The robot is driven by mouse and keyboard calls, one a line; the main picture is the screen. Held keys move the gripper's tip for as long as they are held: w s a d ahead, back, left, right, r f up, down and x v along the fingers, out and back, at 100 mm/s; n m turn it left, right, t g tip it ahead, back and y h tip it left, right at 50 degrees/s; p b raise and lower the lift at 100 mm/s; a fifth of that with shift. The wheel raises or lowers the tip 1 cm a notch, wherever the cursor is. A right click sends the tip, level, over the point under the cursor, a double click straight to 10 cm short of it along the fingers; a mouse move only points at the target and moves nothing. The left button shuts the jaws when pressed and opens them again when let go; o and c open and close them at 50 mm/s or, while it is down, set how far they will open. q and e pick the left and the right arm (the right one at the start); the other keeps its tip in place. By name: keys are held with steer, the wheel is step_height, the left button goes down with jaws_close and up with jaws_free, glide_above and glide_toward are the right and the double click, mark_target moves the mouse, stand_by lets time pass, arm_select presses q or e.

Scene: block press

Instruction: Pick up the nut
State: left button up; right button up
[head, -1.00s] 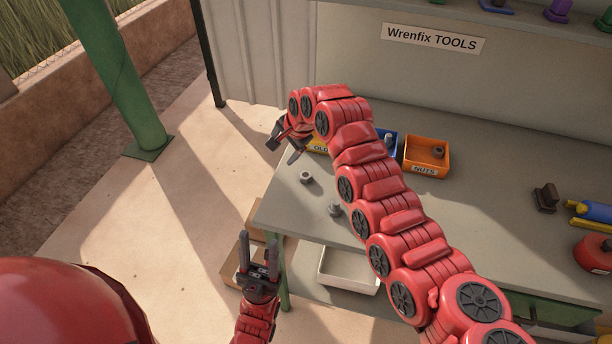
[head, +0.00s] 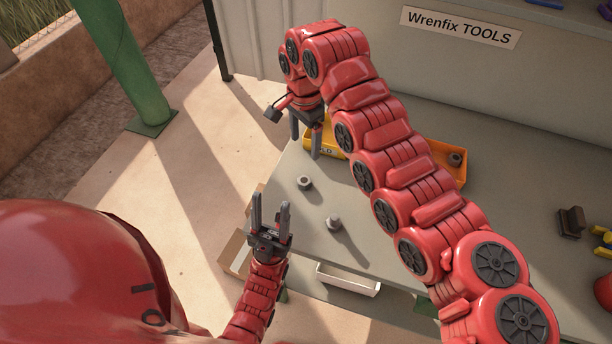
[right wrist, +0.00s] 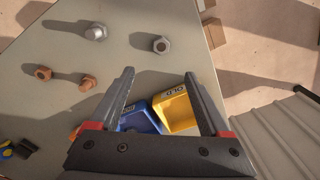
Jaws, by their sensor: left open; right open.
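A grey nut (head: 305,183) lies on the bench top near its left end, with its hole showing. It also shows in the right wrist view (right wrist: 161,45), beyond the fingertips. My right gripper (head: 305,140) is open and empty, fingers pointing down, behind the nut in the head view and apart from it. In its wrist view the open fingers (right wrist: 160,88) frame part of the bins. My left gripper (head: 270,204) is open and empty, fingers up, by the bench's front left edge. A grey bolt (head: 334,223) stands to the right of the nut.
A yellow bin (right wrist: 179,110) marked OLD and a blue bin (right wrist: 138,118) stand beside each other. Two rusty pieces (right wrist: 87,82) lie on the bench, hidden in the head view. An orange bin (head: 448,158) is partly behind my right arm. A white tray (head: 348,281) sits below.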

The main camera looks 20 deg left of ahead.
steer(key=p, duration=0.2)
glide_above(305, 180)
steer(key=f, duration=0.9)
steer(key=shift+s+d+f, duration=0.1)
steer(key=shift+s+f, duration=0.1)
steer(key=shift+f, duration=0.1)
steer(key=shift+f+p, duration=0.55)
steer(key=shift+f, duration=0.15)
step_height(305, 180, down, 3)
steer(key=shift+w+r+p, duration=0.1)
steer(key=shift+w+p, duration=0.05)
steer(key=shift+p, duration=0.35)
steer(key=shift+f, duration=0.7)
jaws_close()
